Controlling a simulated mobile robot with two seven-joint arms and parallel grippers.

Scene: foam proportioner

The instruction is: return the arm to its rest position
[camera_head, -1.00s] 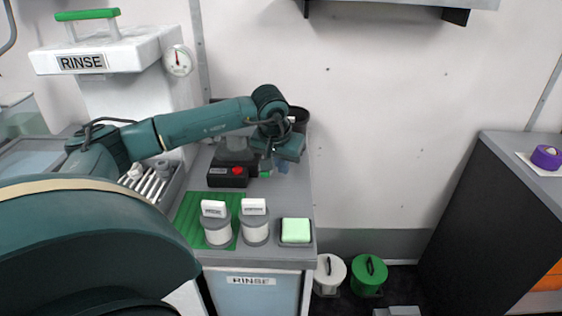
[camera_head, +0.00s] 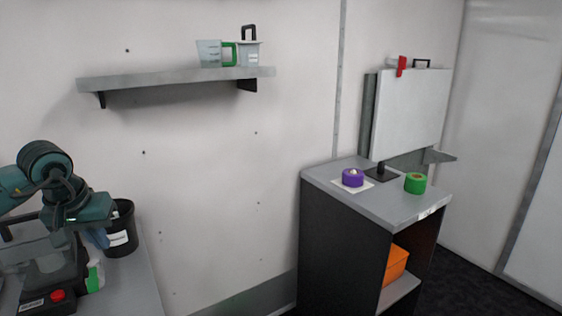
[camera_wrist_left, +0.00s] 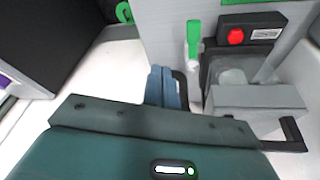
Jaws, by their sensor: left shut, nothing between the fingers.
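My left arm comes in at the left edge of the head view. Its gripper (camera_head: 98,238) points down, beside the black bin and above the grey counter (camera_head: 135,290). In the left wrist view, the blue fingers (camera_wrist_left: 163,88) are together, with nothing between them. A mixer-like device with a red button (camera_head: 57,295) stands just left of the gripper; it also shows in the left wrist view (camera_wrist_left: 236,37). My right gripper is not in view.
A black bin (camera_head: 122,232) stands close right of the gripper. A wall shelf (camera_head: 170,80) holds jugs. A dark cabinet (camera_head: 345,240) at right bears a purple roll (camera_head: 352,178) and a green roll (camera_head: 415,183). The space between counter and cabinet is free.

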